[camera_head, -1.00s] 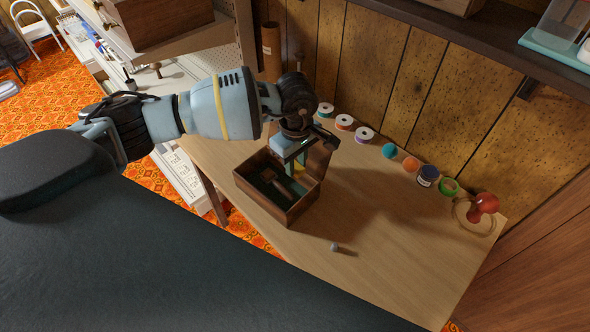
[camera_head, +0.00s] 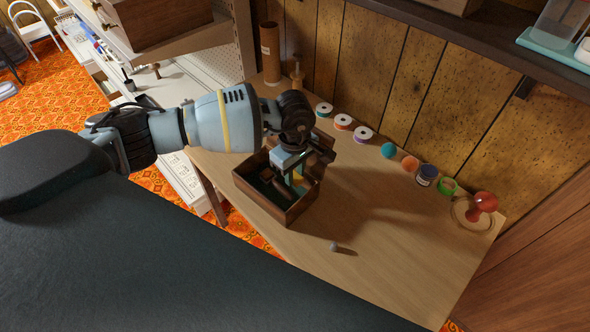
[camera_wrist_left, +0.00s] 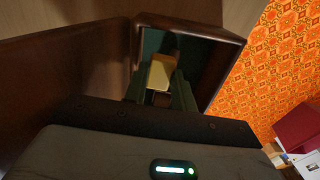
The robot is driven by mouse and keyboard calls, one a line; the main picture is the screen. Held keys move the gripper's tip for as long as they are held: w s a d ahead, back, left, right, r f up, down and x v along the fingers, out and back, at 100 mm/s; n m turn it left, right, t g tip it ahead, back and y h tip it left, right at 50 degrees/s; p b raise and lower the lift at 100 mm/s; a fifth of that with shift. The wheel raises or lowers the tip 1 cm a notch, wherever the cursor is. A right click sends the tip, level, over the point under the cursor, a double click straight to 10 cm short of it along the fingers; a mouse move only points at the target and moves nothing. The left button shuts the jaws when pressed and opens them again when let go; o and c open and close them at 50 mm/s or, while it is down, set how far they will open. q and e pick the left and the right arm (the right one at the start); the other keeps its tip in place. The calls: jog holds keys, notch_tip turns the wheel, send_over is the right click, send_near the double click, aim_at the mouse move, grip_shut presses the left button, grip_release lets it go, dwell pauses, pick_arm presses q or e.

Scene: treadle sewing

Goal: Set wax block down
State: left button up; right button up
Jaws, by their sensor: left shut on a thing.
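My left gripper (camera_head: 292,178) points down into an open wooden box (camera_head: 284,216) with a dark green lining on the table. It is shut on a pale yellow wax block (camera_wrist_left: 162,72), which shows between its fingers in the left wrist view. In the head view only a small yellow part of the block (camera_head: 298,174) shows beside the fingers. The block is inside or just above the box opening; whether it touches the bottom cannot be told. My right gripper is not in view.
Several thread spools (camera_head: 343,122) and coloured balls line the back of the table (camera_head: 390,240). A red pincushion (camera_head: 485,202) stands at the right end. A small grey thimble-like piece (camera_head: 334,247) lies in front of the box. The middle right of the table is clear.

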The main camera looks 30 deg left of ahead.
aim_at(295, 176)
pick_arm(q)
jog(key=shift+f, duration=0.4)
jog(key=o, duration=0.6)
jog(key=shift+o, duration=0.2)
jog(key=shift+r, duration=0.1)
notch_tip(295, 176, up, 13)
jog(key=shift+r, duration=0.1)
